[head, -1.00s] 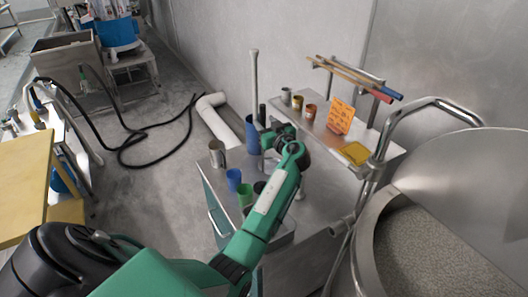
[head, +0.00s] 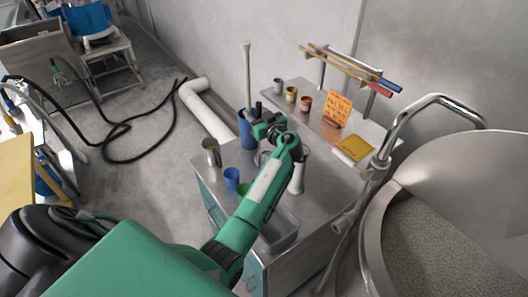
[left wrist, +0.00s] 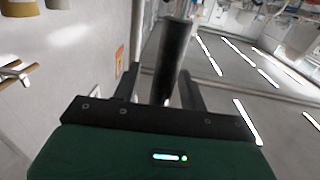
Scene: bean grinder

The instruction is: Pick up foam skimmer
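I cannot be sure which thing is the foam skimmer. A tall pale grey rod (head: 247,75) stands upright in a blue container (head: 247,138) on the metal cart. A short dark upright handle (head: 258,108) shows beside it. My left gripper (head: 268,130) is at the container's right side, close to these handles. In the left wrist view, a dark round handle (left wrist: 172,60) stands between the spread fingers of my left gripper (left wrist: 160,88); a gap shows on its left side. The lower end of the handle is hidden. My right gripper is out of view.
On the metal cart (head: 272,205) stand a steel cup (head: 211,152), a blue cup (head: 231,178) and a green cup partly behind my arm. The shelf behind holds small cups, an orange sign (head: 337,108) and a yellow item (head: 354,148). A large steel drum (head: 450,190) stands at right.

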